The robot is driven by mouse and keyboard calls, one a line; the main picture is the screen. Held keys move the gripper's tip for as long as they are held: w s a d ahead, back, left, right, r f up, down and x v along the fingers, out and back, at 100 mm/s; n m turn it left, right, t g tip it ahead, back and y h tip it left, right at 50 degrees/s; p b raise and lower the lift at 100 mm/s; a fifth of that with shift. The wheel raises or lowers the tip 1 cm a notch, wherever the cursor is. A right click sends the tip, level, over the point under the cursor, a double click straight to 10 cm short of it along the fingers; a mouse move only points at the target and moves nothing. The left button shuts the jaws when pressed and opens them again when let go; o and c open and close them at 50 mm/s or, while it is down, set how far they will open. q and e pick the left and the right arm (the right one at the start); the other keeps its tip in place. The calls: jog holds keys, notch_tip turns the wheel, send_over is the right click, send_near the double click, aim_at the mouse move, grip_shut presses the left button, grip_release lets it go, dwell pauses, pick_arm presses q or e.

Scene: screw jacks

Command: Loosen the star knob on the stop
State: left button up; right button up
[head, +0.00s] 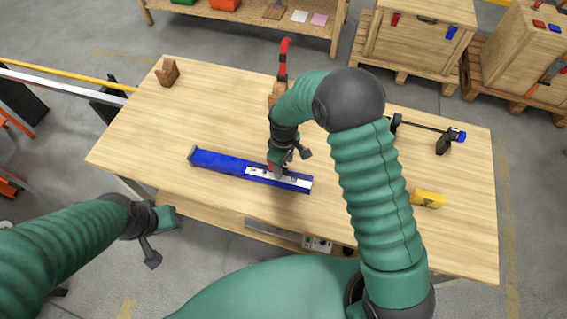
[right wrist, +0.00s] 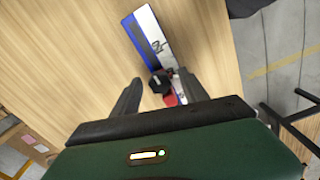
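A blue rail (head: 222,161) with a white scale strip lies on the wooden table; it also shows in the right wrist view (right wrist: 135,33). A black star knob (right wrist: 160,82) sits at the rail beside a red part (right wrist: 171,99), which seems to be the stop. My right gripper (head: 277,170) is over the rail and hides most of the stop in the head view. In the right wrist view its fingers (right wrist: 160,86) are spread, with the knob between or just beyond their tips; contact cannot be told. My left gripper (head: 165,218) is off the table's front left edge, its fingers unclear.
A wooden block (head: 167,72) stands at the back left of the table (head: 130,135). A red-handled tool (head: 284,55) is at the back edge. A black bar clamp with a blue end (head: 457,135) and a yellow block (head: 428,199) lie at the right.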

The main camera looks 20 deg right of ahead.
jog(key=shift+a, duration=0.15)
notch_tip(320, 180, up, 17)
jog(key=b, duration=0.1)
jog(key=shift+f, duration=0.15)
dwell(0.4)
jog(key=s+d+f+m+t, duration=0.1)
jog(key=s+d+f+m, duration=0.1)
jog(key=s, duration=0.5)
jog(key=s+d+f+m+t, duration=0.1)
jog(key=s+d+f+m, duration=0.2)
jog(key=s+m, duration=0.3)
jog(key=shift+s+d+m+t, duration=0.3)
jog(key=shift+s+d, duration=0.1)
jog(key=shift+s, duration=0.4)
jog(key=shift+s, duration=0.1)
